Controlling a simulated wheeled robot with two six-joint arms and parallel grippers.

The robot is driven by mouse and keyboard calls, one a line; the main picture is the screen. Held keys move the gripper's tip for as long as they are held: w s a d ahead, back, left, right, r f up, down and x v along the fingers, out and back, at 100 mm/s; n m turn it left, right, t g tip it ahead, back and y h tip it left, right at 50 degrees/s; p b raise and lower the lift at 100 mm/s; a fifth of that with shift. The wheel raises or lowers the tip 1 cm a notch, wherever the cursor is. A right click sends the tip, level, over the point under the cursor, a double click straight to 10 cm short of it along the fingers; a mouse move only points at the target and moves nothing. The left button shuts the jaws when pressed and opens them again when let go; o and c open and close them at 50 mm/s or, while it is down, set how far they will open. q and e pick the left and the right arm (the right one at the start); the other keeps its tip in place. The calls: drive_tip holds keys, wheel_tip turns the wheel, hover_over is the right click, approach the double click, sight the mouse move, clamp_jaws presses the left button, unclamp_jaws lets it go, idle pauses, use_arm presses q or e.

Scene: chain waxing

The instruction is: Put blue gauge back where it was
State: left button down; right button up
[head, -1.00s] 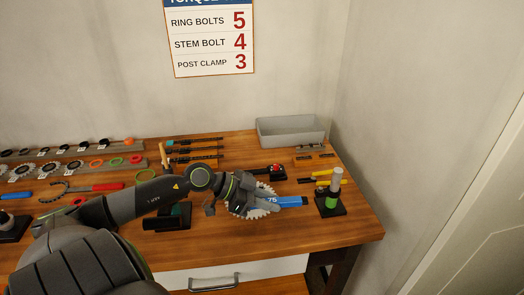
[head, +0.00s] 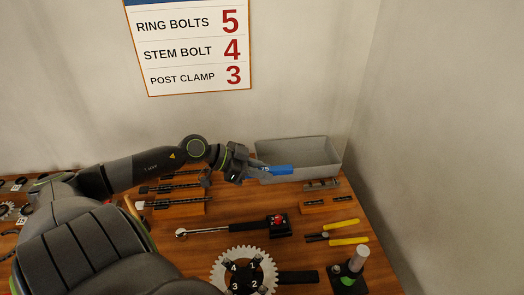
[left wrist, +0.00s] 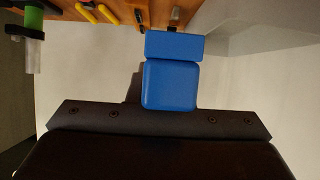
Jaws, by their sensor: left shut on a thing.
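The blue gauge (head: 280,171), marked 75, is held in the jaws of my left gripper (head: 254,170). The gripper is at the back of the bench, in front of the left part of the grey bin (head: 318,152) in the head view. The gauge sticks out to the right, across the bin's front wall in the picture; I cannot tell whether it touches it. In the left wrist view the blue gauge (left wrist: 170,82) shows its broad flat body beyond the jaws. My right gripper is not in view.
A small grey holder (head: 322,185) and a wooden block (head: 328,206) stand before the bin. Yellow-handled pliers (head: 350,241), a torque wrench (head: 235,228), a toothed ring (head: 219,278) and a post (head: 357,259) are nearer. A wooden rack (head: 172,207) is at left.

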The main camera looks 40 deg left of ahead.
use_arm(q)
hover_over(262, 203)
wheel_tip(262, 203, down, 5)
drive_tip(key=shift+f, duration=0.1)
wheel_tip(262, 203, down, 3)
drive_tip(key=shift+f, duration=0.6)
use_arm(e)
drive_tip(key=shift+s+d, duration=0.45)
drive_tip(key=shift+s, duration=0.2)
use_arm(q)
drive_tip(key=shift+f, duration=0.6)
drive_tip(key=c, duration=1.3)
unclamp_jaws()
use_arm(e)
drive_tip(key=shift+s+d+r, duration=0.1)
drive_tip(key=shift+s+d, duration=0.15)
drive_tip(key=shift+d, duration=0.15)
